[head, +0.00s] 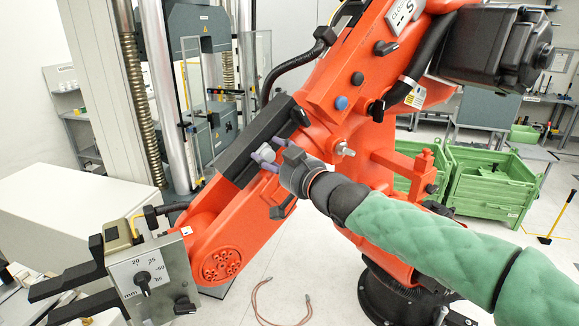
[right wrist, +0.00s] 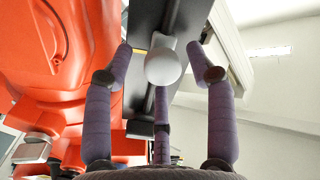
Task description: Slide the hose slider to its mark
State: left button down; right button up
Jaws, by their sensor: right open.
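A black rail (head: 246,146) runs slantwise along the orange robot arm (head: 325,107). A pale rounded knob (head: 264,154), apparently that of the hose slider, sits partway along it. The knob (right wrist: 163,67) is large in the right wrist view, in front of the dark rail (right wrist: 174,14). My right gripper (head: 270,152) is at the knob with its purple fingers open. In the right wrist view two fingers are on either side of the knob and the third is below it; contact cannot be told. I cannot make out the mark clearly. My left gripper is not in view.
A dial box (head: 146,279) with black forks is at the orange arm's lower left end. A black hose (head: 291,65) curves above the rail. A testing frame (head: 157,90) stands behind. Green crates (head: 487,185) are at right. A reddish cable (head: 281,321) lies on the floor.

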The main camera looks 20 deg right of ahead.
jog(key=v, duration=1)
jog(key=shift+s, duration=0.35)
jog(key=shift+d, duration=0.1)
